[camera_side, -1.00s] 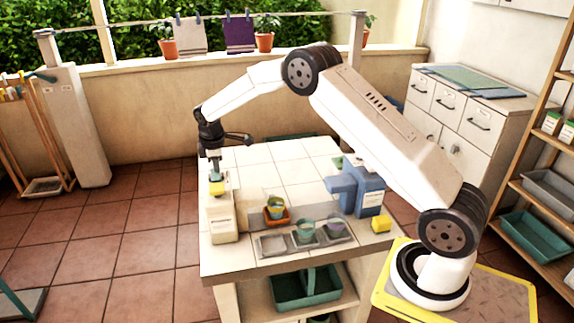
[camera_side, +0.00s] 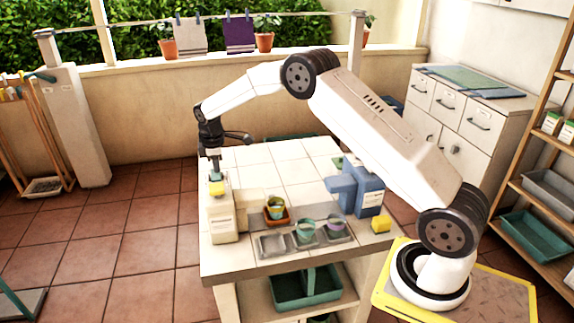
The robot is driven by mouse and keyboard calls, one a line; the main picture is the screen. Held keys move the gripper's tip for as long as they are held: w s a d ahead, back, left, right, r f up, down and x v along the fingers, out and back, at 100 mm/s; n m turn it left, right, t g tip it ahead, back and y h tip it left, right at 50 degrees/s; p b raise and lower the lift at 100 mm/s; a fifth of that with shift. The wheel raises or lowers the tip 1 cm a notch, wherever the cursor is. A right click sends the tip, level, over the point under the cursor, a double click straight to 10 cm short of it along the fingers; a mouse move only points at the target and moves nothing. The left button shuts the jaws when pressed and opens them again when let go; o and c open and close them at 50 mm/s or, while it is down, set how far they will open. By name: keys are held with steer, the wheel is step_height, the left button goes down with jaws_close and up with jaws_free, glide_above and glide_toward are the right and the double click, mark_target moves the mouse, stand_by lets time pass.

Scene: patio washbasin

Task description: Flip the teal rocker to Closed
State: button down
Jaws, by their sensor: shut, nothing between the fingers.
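My gripper (camera_side: 215,174) points straight down above the cream box (camera_side: 222,218) at the left edge of the tiled table. Its fingers are shut with nothing between them. A small yellow piece (camera_side: 217,188) shows right under the fingertips, on top of the box. Teal shows at the fingertips, but I cannot tell whether it is the rocker or part of the fingers. The rocker's position is too small to read. The label on the box's front is too small to read.
Two more cups (camera_side: 306,231) stand in grey trays at the front. The tiled table top (camera_side: 270,165) behind them is clear.

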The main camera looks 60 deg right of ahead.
steer(key=shift+s+a+f, duration=0.15)
steer(key=shift+s+a, duration=0.4)
steer(key=shift+r, duration=0.2)
steer(key=shift+r, duration=0.5)
step_height(320, 180, up, 12)
steer(key=s+a, duration=0.2)
steer(key=shift+r, duration=0.2)
stand_by(0.3)
